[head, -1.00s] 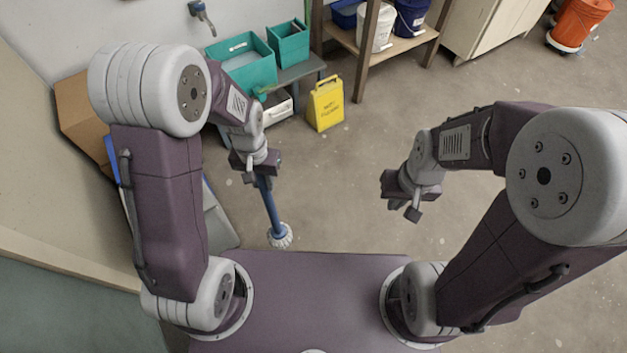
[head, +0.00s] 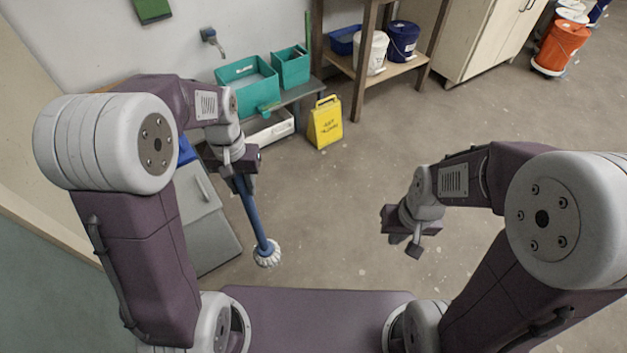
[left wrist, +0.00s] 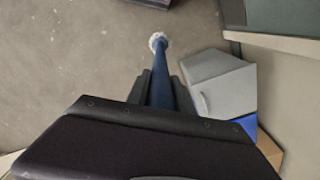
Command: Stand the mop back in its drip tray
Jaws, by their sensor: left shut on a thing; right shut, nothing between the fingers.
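The mop has a blue handle (head: 251,212) and a white, ragged head (head: 267,253). My left gripper (head: 243,182) is shut on the handle, and the mop hangs tilted with its head low, left of the picture's middle. I cannot tell whether the head touches the floor. In the left wrist view the handle (left wrist: 161,90) runs between the fingers out to the white head (left wrist: 158,41). A low white tray (head: 270,128), perhaps the drip tray, lies under the bench, partly hidden by my left arm. My right gripper (head: 405,240) is shut and empty over bare floor.
Teal bins (head: 247,86) stand on a grey bench (head: 300,92) by the wall. A yellow floor sign (head: 325,124) stands right of the tray. A grey cabinet (head: 208,235) is close left of the mop. Shelving (head: 385,68) holds buckets. The middle floor is clear.

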